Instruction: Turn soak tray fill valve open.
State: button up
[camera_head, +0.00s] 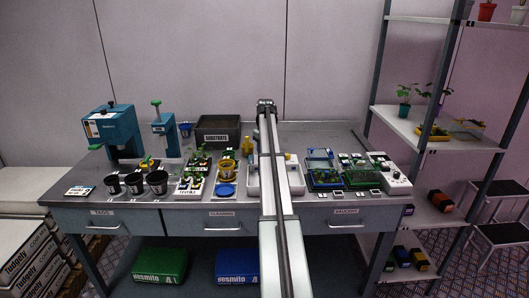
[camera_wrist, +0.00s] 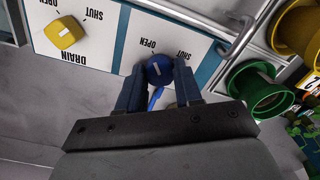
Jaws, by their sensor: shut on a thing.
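In the wrist view, a blue valve knob (camera_wrist: 158,67) with a short white mark sits on a white panel (camera_wrist: 190,35). The panel's OPEN and SHUT labels appear upside down on either side of the knob. My gripper (camera_wrist: 160,72) is shut on this blue knob, one finger on each side. The name label below the knob is hidden by my gripper. A yellow knob (camera_wrist: 63,36) sits on the neighbouring panel at left, marked DRAIN with its own OPEN and SHUT labels. In the head view, my arm covers the knobs and part of the white tray (camera_head: 252,183).
In the wrist view, a metal bar (camera_wrist: 241,38) runs close to the right of the panel. Beyond it stand a green pot (camera_wrist: 235,92) and a yellow one. In the head view, pots and a dark substrate bin (camera_head: 218,138) lie left of my arm, and small planted trays right.

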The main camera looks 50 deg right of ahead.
jog(key=shift+n, duration=0.5)
jog(key=o, duration=1)
jog(key=shift+o, duration=0.2)
notch_tip(320, 180, up, 14)
jog(key=shift+d, duration=0.15)
dwell(0.5)
